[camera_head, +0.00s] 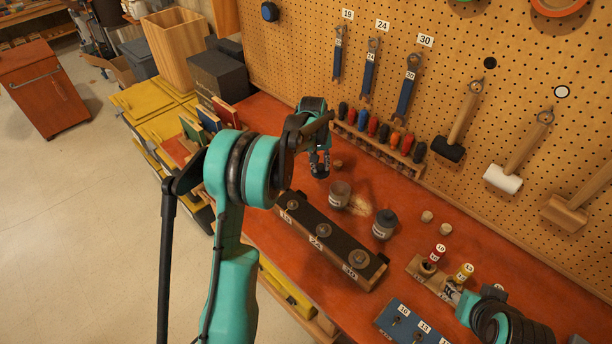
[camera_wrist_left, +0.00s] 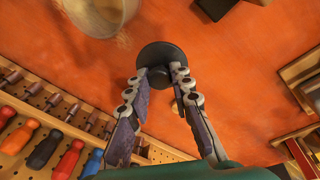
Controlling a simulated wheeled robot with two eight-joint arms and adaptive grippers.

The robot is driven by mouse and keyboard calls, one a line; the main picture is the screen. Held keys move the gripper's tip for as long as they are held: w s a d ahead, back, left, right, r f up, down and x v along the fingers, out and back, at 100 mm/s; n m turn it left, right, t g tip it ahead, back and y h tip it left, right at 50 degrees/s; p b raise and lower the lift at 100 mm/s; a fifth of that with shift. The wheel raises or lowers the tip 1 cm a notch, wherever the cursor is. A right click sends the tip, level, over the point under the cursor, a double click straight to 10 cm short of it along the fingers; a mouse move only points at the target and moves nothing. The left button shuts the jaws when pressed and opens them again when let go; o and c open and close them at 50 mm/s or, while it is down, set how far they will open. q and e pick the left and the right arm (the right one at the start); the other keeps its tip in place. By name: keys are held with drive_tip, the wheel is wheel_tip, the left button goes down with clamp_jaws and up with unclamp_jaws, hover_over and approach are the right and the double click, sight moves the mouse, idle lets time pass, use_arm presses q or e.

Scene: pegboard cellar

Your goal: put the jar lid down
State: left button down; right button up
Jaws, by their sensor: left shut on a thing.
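The jar lid is a dark round disc (camera_head: 320,173). My left gripper (camera_head: 319,155) is shut on it over the red bench top. In the left wrist view the lid (camera_wrist_left: 163,55) sits at the tips of my left fingers (camera_wrist_left: 160,73). I cannot tell how far it is above the bench. An open glass jar (camera_head: 340,196) stands close by, to the right and nearer; part of it shows in the left wrist view (camera_wrist_left: 100,12). My right gripper (camera_head: 463,304) is at the lower right, mostly hidden by its own arm; its fingers are unclear.
A jar with a dark lid (camera_head: 384,224) stands right of the open jar. A black-topped block with several round pieces (camera_head: 316,236) lies in front. A screwdriver rack (camera_head: 379,146) runs along the pegboard. Small corks (camera_head: 427,216) and a blue numbered block (camera_head: 408,325) are further right.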

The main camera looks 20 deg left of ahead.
use_arm(q)
drive_tip(key=a+f, duration=0.2)
drive_tip(key=a, duration=0.1)
drive_tip(key=a+f, duration=0.1)
drive_tip(key=a, duration=0.1)
drive_tip(key=shift+w, duration=0.3)
drive_tip(key=shift+f+b, duration=0.6)
drive_tip(key=shift+f, duration=1.45)
drive_tip(key=shift+f, duration=0.1)
drive_tip(key=c, duration=1.3)
unclamp_jaws()
drive_tip(key=shift+c, duration=0.2)
